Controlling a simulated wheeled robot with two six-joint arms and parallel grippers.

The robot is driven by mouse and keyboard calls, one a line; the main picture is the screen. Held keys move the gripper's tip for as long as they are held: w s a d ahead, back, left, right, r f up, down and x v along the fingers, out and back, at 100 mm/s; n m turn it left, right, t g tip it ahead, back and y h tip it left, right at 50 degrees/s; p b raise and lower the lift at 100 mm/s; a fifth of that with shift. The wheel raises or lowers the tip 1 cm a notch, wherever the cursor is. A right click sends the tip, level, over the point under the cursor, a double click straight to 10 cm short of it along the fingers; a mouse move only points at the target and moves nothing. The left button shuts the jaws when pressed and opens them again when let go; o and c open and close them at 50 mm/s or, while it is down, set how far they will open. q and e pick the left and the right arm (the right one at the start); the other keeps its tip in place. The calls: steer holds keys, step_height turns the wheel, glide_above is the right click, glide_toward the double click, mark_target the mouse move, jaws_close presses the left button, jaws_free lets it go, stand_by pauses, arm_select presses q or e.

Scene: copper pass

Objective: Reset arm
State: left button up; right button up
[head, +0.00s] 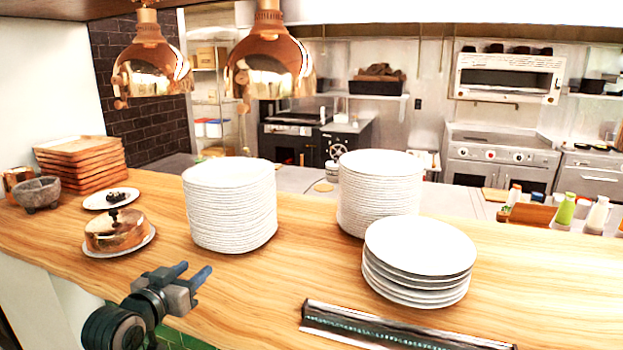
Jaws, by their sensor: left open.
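My left gripper (190,277) is open and empty. Its arm comes in from the lower left, and the two blue-tipped fingers point up and to the right at the front edge of the wooden counter (300,268). The fingers are apart from the plates and the copper dome. My right gripper and right arm are not in view.
Two tall plate stacks (232,205) (380,192) and a lower stack (420,245) stand on the counter. A copper dome (117,232) on a plate is at left. A dark metal rail (395,330) lies at the front. Copper lamps (268,62) hang above.

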arm_select(q)
steer(key=s+f+g, duration=0.1)
steer(key=s+f, duration=0.1)
steer(key=f, duration=0.1)
steer(key=s+f+g+y, duration=0.1)
steer(key=s+f, duration=0.1)
steer(key=f, duration=0.2)
steer(key=s+f, duration=0.2)
steer(key=f, duration=0.2)
steer(key=shift+s+f+g, duration=0.25)
steer(key=shift+g, duration=0.15)
steer(key=s+a+f+n+g+y, duration=0.1)
steer(key=s+f+g, duration=0.2)
steer(key=s+f, duration=0.5)
steer(key=s+a+f+g+y, duration=0.1)
steer(key=s+f+g+y, duration=0.2)
steer(key=s, duration=1)
steer(key=s+a+f+n+g, duration=0.1)
steer(key=s+f+g, duration=0.3)
steer(key=s+f, duration=0.45)
step_height(320, 180, down, 28)
steer(key=a, duration=0.2)
steer(key=s+a+f+g, duration=0.1)
steer(key=s+f, duration=1.8)
steer(key=f, duration=0.1)
steer(key=shift+s+a+f+g, duration=0.15)
steer(key=shift+s+a+g, duration=0.15)
steer(key=shift+s+g, duration=0.1)
